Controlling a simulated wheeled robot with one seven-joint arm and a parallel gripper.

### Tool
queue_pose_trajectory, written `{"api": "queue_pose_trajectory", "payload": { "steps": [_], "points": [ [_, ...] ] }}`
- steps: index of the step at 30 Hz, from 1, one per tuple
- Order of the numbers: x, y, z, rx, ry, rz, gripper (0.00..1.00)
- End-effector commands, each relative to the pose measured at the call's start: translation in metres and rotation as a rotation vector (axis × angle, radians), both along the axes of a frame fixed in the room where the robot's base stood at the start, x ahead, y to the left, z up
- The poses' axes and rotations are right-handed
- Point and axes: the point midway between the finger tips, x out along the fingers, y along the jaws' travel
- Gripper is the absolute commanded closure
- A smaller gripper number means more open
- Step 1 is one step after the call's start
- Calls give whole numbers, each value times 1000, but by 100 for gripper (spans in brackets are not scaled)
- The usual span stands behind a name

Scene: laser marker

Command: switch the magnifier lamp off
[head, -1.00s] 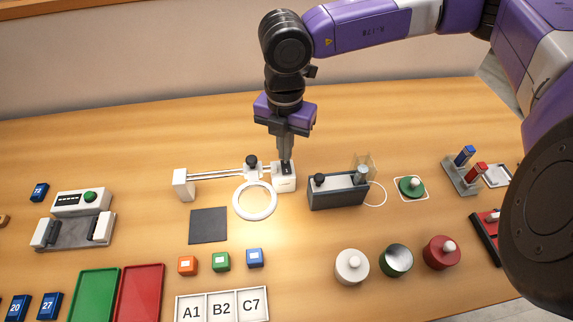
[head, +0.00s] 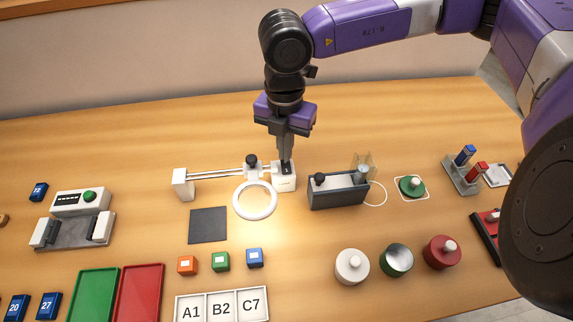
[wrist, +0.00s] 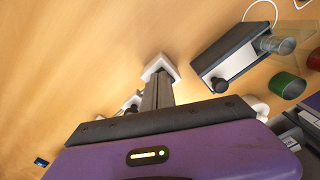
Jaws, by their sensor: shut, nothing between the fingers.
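The magnifier lamp has a white ring (head: 255,201) over the table, with a bright lit patch on the wood around it. Its rail runs between a white block at the left (head: 183,184) and a white switch box (head: 285,180) at the right, with a black knob (head: 251,160) on the carriage. My gripper (head: 286,160) is shut and empty, pointing down at the dark top of the switch box. Its tips seem to touch that top, and they hide part of the switch. In the wrist view the white box (wrist: 160,67) shows just past my fingers.
A grey box with a black knob (head: 338,191) stands close to the right of the switch box. A dark square mat (head: 208,225) and small orange, green and blue cubes (head: 221,262) lie in front. Bare table lies behind the lamp.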

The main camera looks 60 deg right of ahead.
Motion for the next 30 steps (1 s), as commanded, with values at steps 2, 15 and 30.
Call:
{"api": "queue_pose_trajectory", "payload": {
  "steps": [2,15,30],
  "points": [
    [0,0,-2,0,0,0,100],
    [0,0,-7,0,0,0,100],
    [0,0,-13,0,0,0,100]
  ]
}}
